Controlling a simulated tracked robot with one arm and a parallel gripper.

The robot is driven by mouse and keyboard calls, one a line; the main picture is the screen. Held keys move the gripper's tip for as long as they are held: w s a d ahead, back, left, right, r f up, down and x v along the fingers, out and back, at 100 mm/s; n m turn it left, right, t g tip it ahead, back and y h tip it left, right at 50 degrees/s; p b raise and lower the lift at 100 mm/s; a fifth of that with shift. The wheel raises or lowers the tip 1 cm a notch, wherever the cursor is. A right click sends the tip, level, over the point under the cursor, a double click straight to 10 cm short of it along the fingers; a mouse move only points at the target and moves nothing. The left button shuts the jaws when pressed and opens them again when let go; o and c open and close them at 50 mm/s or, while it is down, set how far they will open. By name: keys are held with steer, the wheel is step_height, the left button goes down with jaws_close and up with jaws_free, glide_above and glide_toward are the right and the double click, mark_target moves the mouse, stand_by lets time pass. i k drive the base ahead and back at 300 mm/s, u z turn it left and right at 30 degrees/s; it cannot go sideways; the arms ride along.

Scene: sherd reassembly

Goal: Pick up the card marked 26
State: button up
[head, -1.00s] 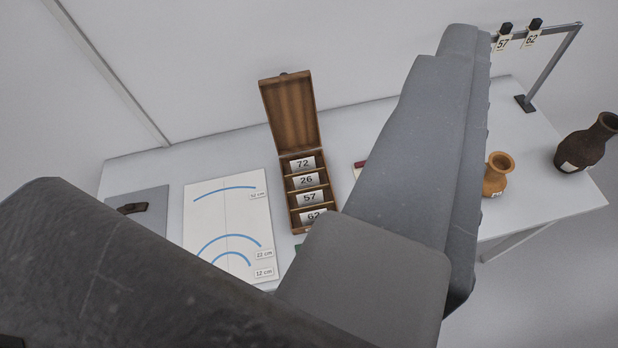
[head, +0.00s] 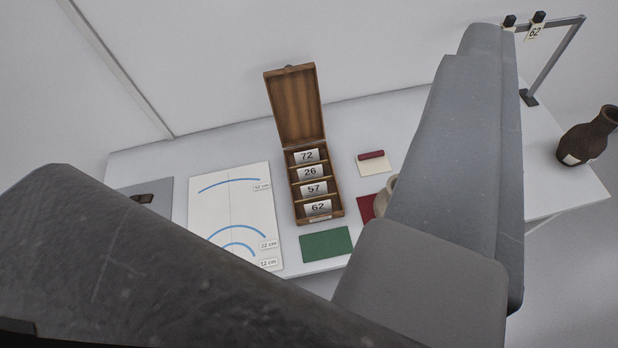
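The card marked 26 (head: 310,173) stands in an open wooden box (head: 340,204), in the second slot from the back. The card marked 72 (head: 306,156) is behind it. The cards marked 57 (head: 314,189) and 62 (head: 317,208) are in front of it. The box's lid is raised at the back. Large grey parts of my arm fill the lower left and the right of the view. My gripper's fingertips do not show.
A white sheet with blue arcs (head: 214,205) lies left of the box. A green mat (head: 325,244) lies in front, a red mat (head: 367,208) and a cream card with a red bar (head: 376,164) right. A dark jug (head: 588,138) stands far right, near a rail with tags (head: 560,55).

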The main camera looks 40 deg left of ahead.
mark_target(315, 171)
steer(key=k, duration=1.15)
steer(key=u, duration=0.4)
steer(key=i, duration=0.4)
steer(key=u, duration=0.7)
steer(key=i, duration=1.6)
steer(key=z, duration=0.55)
